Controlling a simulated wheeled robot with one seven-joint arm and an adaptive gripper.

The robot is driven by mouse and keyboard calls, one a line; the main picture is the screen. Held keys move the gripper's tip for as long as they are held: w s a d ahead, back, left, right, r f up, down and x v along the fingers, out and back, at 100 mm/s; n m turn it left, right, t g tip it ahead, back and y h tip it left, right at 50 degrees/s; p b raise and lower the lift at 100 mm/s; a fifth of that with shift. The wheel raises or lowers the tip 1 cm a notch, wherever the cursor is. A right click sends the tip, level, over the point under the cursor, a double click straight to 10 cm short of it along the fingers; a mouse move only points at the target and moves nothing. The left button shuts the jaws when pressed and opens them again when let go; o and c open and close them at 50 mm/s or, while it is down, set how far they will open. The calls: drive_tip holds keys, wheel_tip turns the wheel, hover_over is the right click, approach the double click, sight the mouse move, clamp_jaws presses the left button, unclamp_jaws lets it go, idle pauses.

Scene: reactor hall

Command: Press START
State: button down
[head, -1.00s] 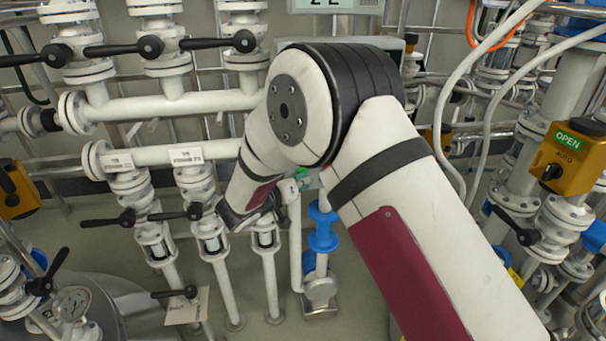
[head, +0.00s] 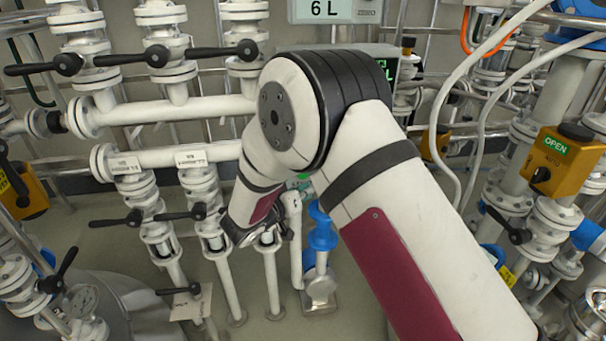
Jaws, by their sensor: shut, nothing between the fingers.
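I cannot make out a START button or its lettering; my raised arm covers the middle of the head view. A grey box with a lit green display (head: 388,68) shows partly behind my arm's elbow, and most of its front is hidden. Above it hangs a white display panel (head: 333,10) reading "6 L". My forearm slopes down and away to a dark wrist end near the upright pipes. My gripper's fingers cannot be made out beyond it.
Pipes with black lever valves (head: 157,56) fill the left. A yellow actuator box (head: 562,160) marked OPEN is at right. White hoses (head: 447,110) hang right of my elbow. A blue fitting (head: 322,235) stands below my arm. A steel vessel (head: 125,305) is at lower left.

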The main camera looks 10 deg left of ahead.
drive_tip(key=shift+s+d+p, duration=0.25)
drive_tip(key=shift+s+p, duration=0.2)
drive_tip(key=shift+s, duration=0.3)
drive_tip(key=shift+s+d+p, duration=0.2)
drive_tip(key=shift+s+p, duration=0.25)
drive_tip(key=shift+s, duration=0.3)
drive_tip(key=w+d+r+y, duration=0.1)
drive_tip(key=w+r+y, duration=0.15)
drive_tip(key=r, duration=0.55)
drive_tip(key=w+r+y, duration=0.1)
drive_tip(key=r+y, duration=0.3)
drive_tip(key=r, duration=0.3)
drive_tip(key=s+d+r+n+g+y, duration=0.1)
drive_tip(key=s+d+r+g+y, duration=0.15)
drive_tip(key=s+d+r, duration=0.4)
drive_tip(key=s+d+g+h, duration=0.1)
drive_tip(key=s+d, duration=0.4)
drive_tip(key=s, duration=0.6)
drive_tip(key=s+d+r+g, duration=0.1)
drive_tip(key=s+d+g, duration=0.1)
drive_tip(key=s+d, duration=0.4)
drive_tip(key=s+d+m+g+h, duration=0.1)
drive_tip(key=s+d, duration=0.5)
drive_tip(key=s, duration=1)
drive_tip(key=shift+s+r+g+h, duration=0.15)
drive_tip(key=shift+r+g+h, duration=0.15)
drive_tip(key=shift+g, duration=0.45)
idle(0.3)
